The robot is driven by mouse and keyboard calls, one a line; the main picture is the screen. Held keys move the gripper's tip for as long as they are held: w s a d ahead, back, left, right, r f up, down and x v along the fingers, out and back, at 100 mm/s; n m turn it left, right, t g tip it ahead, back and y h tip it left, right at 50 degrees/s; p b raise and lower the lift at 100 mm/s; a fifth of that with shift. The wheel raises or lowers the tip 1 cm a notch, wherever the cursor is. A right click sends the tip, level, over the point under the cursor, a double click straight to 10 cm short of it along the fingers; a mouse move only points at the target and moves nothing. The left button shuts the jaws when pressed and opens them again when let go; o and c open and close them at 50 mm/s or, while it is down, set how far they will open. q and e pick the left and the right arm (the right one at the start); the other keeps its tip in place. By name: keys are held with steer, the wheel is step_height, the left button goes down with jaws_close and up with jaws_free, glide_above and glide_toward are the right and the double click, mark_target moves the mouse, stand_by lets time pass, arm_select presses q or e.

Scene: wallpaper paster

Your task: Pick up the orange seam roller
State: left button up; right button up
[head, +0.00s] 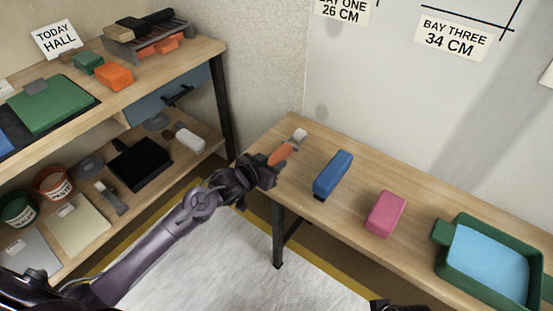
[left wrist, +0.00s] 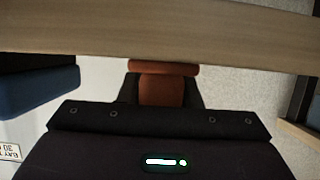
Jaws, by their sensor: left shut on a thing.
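The orange seam roller (head: 282,154) has an orange handle and a pale roller head at its far end. It is at the left end of the right-hand table. My left gripper (head: 268,172) is shut on its handle, with the head pointing away from me. In the left wrist view, the orange handle (left wrist: 163,88) sits between the dark jaws, close to the wooden table. I cannot tell whether the roller touches the table top. A dark part at the bottom edge of the head view seems to be my right gripper (head: 386,305), mostly cut off.
A blue block (head: 333,174), a pink block (head: 385,213) and a green tray (head: 449,268) with a light blue inside stand along the table (head: 308,210). A two-level shelf (head: 200,52) with tools, tubs and blocks is at the left. Pale floor lies between.

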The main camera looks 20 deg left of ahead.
mark_target(273, 159)
arm_select(q)
steer(key=shift+r, duration=0.1)
